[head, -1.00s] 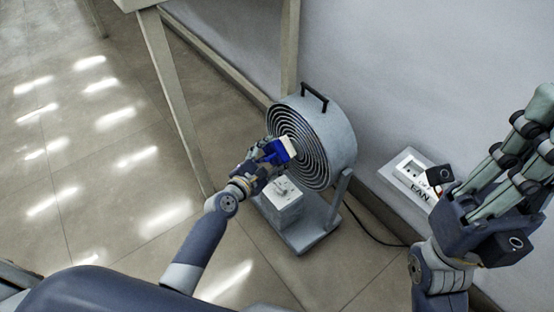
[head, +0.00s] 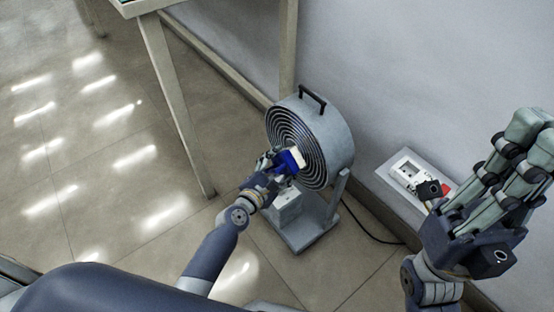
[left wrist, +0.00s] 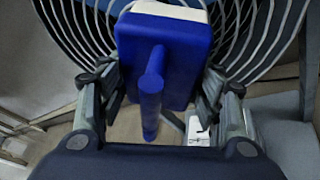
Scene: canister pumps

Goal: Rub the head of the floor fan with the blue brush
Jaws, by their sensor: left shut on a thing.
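The floor fan (head: 324,137) stands on the floor near the wall, its round grey head and ringed grille facing left. My left gripper (head: 279,163) is shut on the blue brush (head: 290,161) in front of the lower grille. The brush's pale face (head: 298,154) is turned to the grille; whether it touches cannot be told. In the left wrist view the blue brush (left wrist: 163,58) is between the fingers, its handle pointing at the camera, with the fan's grille rings (left wrist: 250,40) behind. My right gripper (head: 500,170) is raised at the right, with its fingers apart and nothing visible in them.
A black cable (head: 368,231) runs from the fan. A table leg (head: 176,100) stands left of the fan. The floor (head: 90,150) at left is clear.

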